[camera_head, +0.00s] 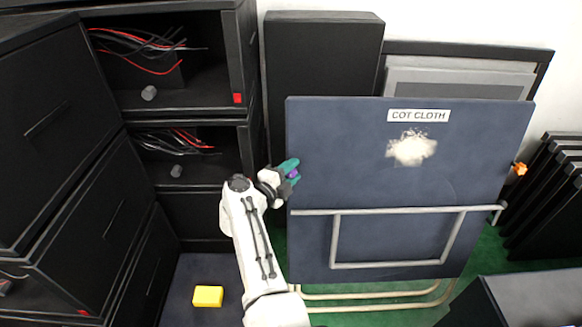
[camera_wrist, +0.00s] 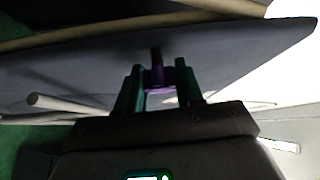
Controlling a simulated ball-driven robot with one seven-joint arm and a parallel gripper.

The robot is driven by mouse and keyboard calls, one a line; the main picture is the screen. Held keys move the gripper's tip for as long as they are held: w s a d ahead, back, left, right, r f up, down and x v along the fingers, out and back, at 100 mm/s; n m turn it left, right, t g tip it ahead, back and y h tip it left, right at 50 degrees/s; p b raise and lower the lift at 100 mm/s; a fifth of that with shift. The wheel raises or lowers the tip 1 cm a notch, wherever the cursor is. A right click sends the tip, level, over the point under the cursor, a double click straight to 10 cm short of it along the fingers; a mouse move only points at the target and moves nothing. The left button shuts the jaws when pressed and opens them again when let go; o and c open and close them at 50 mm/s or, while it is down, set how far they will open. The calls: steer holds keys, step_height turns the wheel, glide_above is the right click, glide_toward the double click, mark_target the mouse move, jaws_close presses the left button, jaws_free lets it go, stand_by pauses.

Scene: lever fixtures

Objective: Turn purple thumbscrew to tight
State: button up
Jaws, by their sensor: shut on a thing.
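The purple thumbscrew (camera_head: 293,173) sits at the left edge of the upright dark blue cot cloth panel (camera_head: 340,150). My gripper (camera_head: 288,171) has teal fingers and is shut on the thumbscrew. In the wrist view the thumbscrew (camera_wrist: 158,78) shows between the two fingertips of my gripper (camera_wrist: 160,75), with a dark stem running from it toward the panel (camera_wrist: 90,65). The fingers hide part of the thumbscrew, so I cannot tell how tight it is.
An orange knob (camera_head: 520,169) is on the panel's right edge. A pale tube frame (camera_head: 395,210) crosses the panel's front. Black cabinets with wires (camera_head: 150,45) stand at left. A yellow block (camera_head: 208,296) lies low at left. Black folded items (camera_head: 555,190) stand at right.

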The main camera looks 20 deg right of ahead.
steer(key=shift+m+g+p, duration=0.3)
steer(key=shift+m, duration=0.2)
steer(key=shift+f, duration=0.1)
steer(key=o, duration=1)
steer(key=shift+c, duration=0.2)
steer(key=p+v, duration=0.2)
steer(key=v, duration=0.8)
steer(key=shift+s+r+p, duration=0.3)
steer(key=shift+s+p, duration=0.05)
steer(key=shift+p, duration=0.05)
steer(key=shift+a, duration=0.2)
